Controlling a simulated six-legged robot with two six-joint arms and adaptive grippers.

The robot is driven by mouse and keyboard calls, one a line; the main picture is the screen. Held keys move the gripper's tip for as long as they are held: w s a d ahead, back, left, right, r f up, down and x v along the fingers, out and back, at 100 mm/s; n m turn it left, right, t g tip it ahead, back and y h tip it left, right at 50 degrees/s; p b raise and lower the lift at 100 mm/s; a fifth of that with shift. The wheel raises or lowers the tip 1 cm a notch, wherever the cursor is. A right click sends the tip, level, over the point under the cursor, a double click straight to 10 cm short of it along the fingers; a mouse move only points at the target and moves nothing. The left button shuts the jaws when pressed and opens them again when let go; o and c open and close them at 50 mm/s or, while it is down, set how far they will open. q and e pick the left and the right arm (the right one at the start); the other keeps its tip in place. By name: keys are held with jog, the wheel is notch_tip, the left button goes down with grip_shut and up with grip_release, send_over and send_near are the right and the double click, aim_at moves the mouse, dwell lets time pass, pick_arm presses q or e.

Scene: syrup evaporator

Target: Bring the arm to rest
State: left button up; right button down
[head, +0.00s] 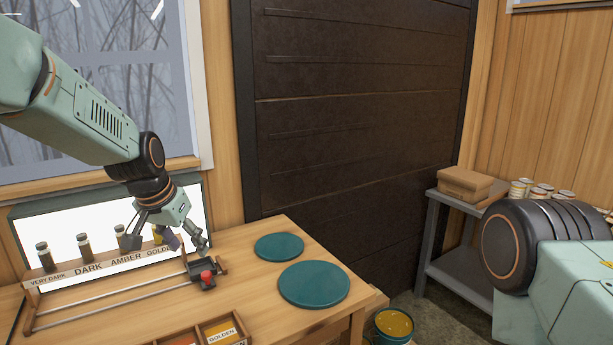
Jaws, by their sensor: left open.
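My left gripper (168,237) hangs over the wooden table in front of the lit panel, its arm coming in from the upper left. Its fingers are spread apart and I see nothing held between them. It hides part of the rack behind it. Just right of and below the fingers is a small dark carriage with a red knob (207,278), at the right end of a railed frame. My right arm shows at the right edge as a dark joint and green link; its gripper is out of view.
Several sample bottles (84,247) stand on a labelled rack (72,272) before the lit panel. Two teal discs (314,284) (279,247) lie on the table (245,302). A divided wooden tray (203,333) is at the front. A bucket (393,325) stands on the floor; a grey shelf (460,275) holds a box and cans.

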pick_arm(q)
jog(key=s+f+g, duration=0.1)
jog(key=s+f, duration=0.3)
jog(key=f, duration=0.9)
jog(key=s+f+n+g, duration=0.1)
jog(key=s+f+n, duration=0.1)
jog(key=s+f, duration=1.2)
jog(key=s+f+n+g, duration=0.1)
jog(key=s+f, duration=0.2)
jog(key=s, duration=1)
jog(key=s+f+g, duration=0.2)
jog(key=s, duration=1)
notch_tip(320, 180, down, 17)
jog(key=y+b, duration=0.1)
jog(key=b, duration=1.6)
jog(key=shift+w+d+t, duration=0.15)
jog(key=shift+d+t, duration=0.15)
pick_arm(e)
notch_tip(320, 180, down, 17)
jog(key=shift+w+a, duration=0.15)
jog(key=shift+w, duration=0.2)
jog(key=shift+s+r, duration=0.1)
pick_arm(q)
jog(key=shift+f, duration=0.1)
pick_arm(e)
jog(key=shift+w, duration=0.2)
jog(key=shift+s, duration=0.15)
